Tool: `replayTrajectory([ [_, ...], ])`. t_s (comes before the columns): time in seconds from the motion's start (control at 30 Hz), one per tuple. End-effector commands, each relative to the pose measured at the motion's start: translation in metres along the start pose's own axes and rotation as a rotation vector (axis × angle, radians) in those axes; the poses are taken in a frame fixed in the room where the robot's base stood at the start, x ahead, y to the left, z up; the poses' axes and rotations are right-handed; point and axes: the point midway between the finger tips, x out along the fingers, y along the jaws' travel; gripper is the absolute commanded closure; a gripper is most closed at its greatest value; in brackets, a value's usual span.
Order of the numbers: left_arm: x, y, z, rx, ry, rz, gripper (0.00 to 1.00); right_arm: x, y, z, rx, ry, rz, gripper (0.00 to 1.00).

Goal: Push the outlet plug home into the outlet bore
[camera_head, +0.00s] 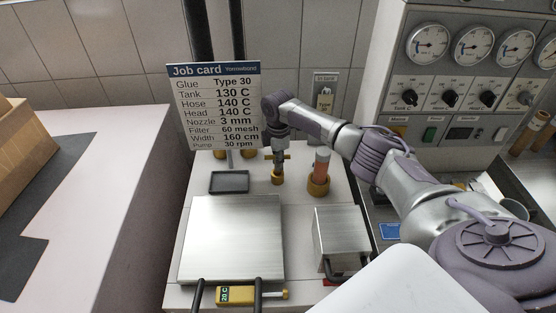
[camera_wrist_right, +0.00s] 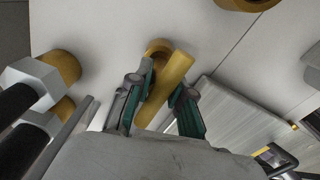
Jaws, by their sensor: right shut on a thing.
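My right gripper (camera_head: 279,146) points down over the back of the white worktop. It is shut on a brass plug with a crossbar (camera_head: 285,157). In the right wrist view, the fingers (camera_wrist_right: 160,98) stand on either side of the brass bar (camera_wrist_right: 176,70). A small brass fitting (camera_head: 277,178) stands directly below the plug in the head view. In the right wrist view a round brass ring (camera_wrist_right: 157,46) shows beside the bar's far end and is partly covered by it. I cannot tell how deep the plug sits. My left gripper is not in view.
The job card (camera_head: 213,105) stands behind left. A dark tray (camera_head: 229,182), a steel plate (camera_head: 230,238) and a steel box (camera_head: 341,232) lie in front. A gauge panel (camera_head: 470,85) stands at right.

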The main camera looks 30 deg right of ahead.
Motion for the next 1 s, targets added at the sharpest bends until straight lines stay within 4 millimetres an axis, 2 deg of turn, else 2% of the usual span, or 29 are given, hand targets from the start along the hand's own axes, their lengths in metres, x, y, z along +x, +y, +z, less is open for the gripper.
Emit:
replayTrajectory([
  [1.0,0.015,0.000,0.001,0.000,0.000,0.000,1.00,0.021,0.000,-0.001,0.000,0.001,0.000,1.00],
])
